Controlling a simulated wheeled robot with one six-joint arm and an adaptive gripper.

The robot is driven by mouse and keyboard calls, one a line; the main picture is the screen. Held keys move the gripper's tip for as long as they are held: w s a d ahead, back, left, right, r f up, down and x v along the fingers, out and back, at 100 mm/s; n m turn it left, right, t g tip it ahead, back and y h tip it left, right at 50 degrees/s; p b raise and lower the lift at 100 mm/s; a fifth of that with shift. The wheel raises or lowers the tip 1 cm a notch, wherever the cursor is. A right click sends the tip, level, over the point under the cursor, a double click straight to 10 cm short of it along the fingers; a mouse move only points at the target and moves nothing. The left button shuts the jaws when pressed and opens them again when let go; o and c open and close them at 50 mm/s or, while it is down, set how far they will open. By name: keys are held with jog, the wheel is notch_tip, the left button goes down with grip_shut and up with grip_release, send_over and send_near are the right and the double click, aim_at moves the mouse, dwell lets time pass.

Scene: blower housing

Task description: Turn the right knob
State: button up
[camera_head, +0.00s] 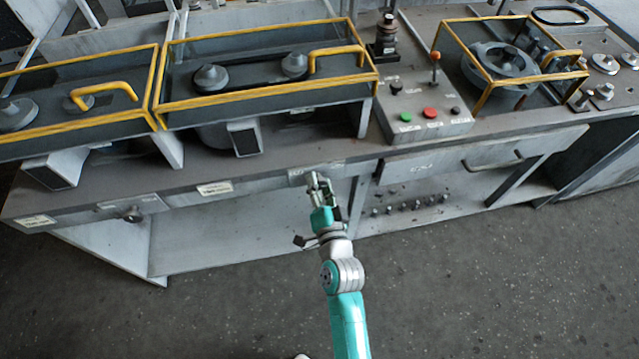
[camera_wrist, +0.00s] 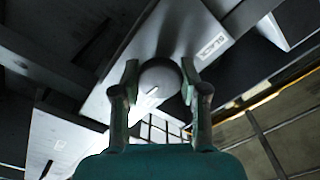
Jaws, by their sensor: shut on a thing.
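In the wrist view, the knob (camera_wrist: 160,80) is a round grey knob with a dark slot-like mark on its face. It sits on a light metal plate. My gripper (camera_wrist: 158,84) has one finger on each side of it and is shut on it. In the head view, my gripper (camera_head: 316,178) is at the bench's front edge, in front of a light plate (camera_head: 302,175), and it hides the knob there. Another knob, the left one (camera_head: 132,214), shows on the front edge at the far left, away from my gripper.
A control box (camera_head: 422,112) with green, red and black buttons stands on the bench. Yellow-framed guards (camera_head: 262,42) line the top. A drawer front (camera_head: 470,165) with a handle lies to the right of my gripper. The floor (camera_head: 220,310) in front is clear.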

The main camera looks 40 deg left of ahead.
jog(key=shift+m, duration=0.5)
jog(key=o, duration=1.1)
jog(key=shift+o, duration=0.2)
jog(key=v, duration=1.2)
